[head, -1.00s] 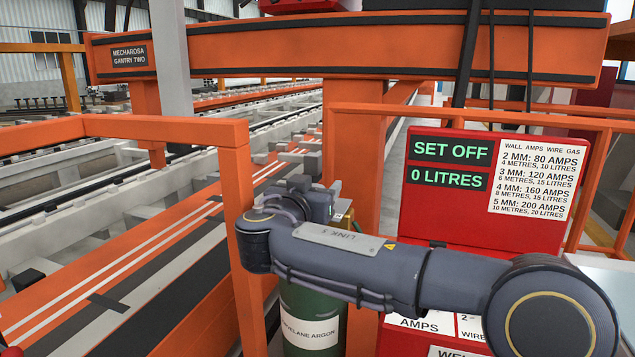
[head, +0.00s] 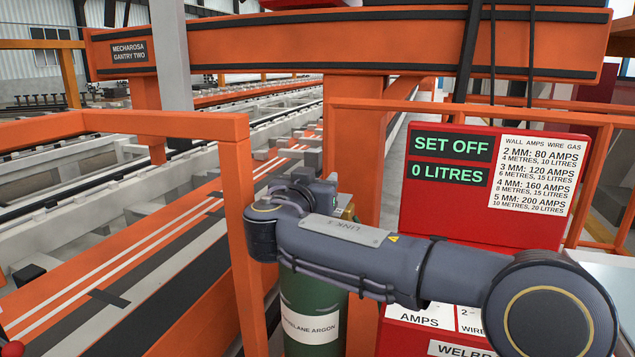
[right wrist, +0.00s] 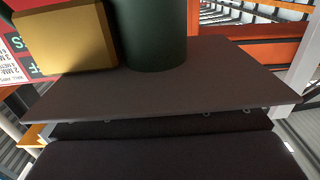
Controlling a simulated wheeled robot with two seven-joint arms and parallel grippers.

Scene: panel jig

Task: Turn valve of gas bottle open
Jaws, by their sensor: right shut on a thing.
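The green gas bottle (head: 315,320), with a white argon label, stands upright behind my right forearm. Its top is mostly hidden, and a bit of brass-coloured fitting (head: 347,212) shows beside my wrist. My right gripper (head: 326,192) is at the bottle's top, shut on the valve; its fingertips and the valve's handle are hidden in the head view. In the right wrist view, a dark green cylinder (right wrist: 155,35) and a brass block (right wrist: 65,40) lie close beyond dark flat surfaces at the gripper. My left gripper is not in view.
A red welder cabinet (head: 410,225) stands right of the bottle; its display (head: 451,160) reads SET OFF and 0 LITRES. An orange rail post (head: 250,240) is close left of my wrist. An orange gantry leg (head: 355,145) rises behind.

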